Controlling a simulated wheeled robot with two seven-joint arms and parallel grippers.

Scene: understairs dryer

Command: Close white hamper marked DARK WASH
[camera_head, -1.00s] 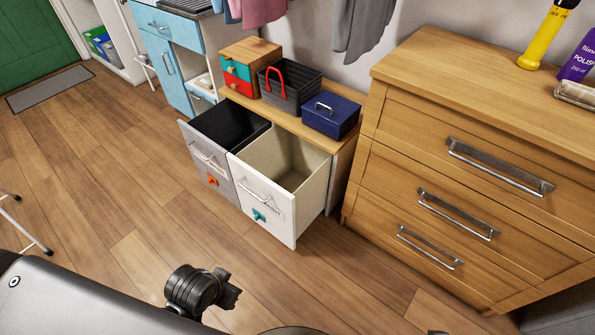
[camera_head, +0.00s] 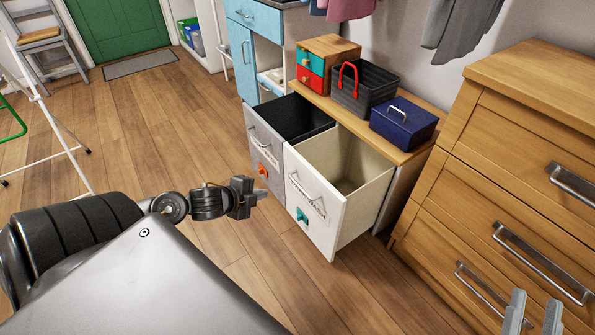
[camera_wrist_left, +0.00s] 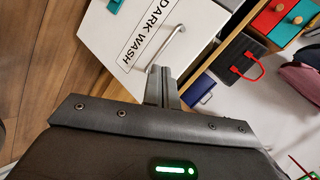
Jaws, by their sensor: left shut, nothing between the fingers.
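The white hamper (camera_head: 322,226) stands pulled out from the low unit, its pale inside showing. Its front has a metal bar handle, a label and a teal tag. In the left wrist view its white front (camera_wrist_left: 105,30) reads DARK WASH. My left gripper (camera_head: 262,196) is shut and empty, just left of that front and pointing toward it, with a small gap visible in the head view. In the wrist view its fingers (camera_wrist_left: 162,72) overlap the front near the handle; contact cannot be told. My right gripper (camera_head: 534,318) is at the bottom right, its fingers apart and empty.
A grey hamper (camera_head: 262,148) with an orange tag is also pulled out, beside the white one. A black basket (camera_head: 364,95) and a blue box (camera_head: 404,122) sit on the unit's wooden top (camera_head: 345,116). A wooden dresser (camera_head: 490,190) stands close on the right.

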